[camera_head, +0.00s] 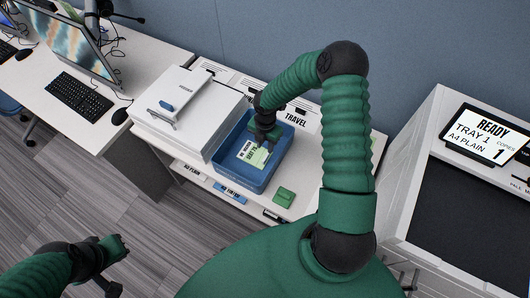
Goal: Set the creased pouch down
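A flat white and green printed packet, which looks like the pouch (247,152), is in the blue tray (231,176) on the white counter. Its creases are too small to make out. My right gripper (265,144) reaches down into the tray at the packet's upper right edge and hides part of it. I cannot tell whether its fingers grip the packet or only stand beside it. My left gripper (117,267) is low at the left, away from the counter, with its fingers apart and nothing between them.
A white flatbed device (186,105) stands left of the tray. A small green box (284,196) lies in front of it. Labels, one reading TRAVEL, line the counter's back. A desk with a keyboard (80,97) is at left; a printer screen (484,136) is at right.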

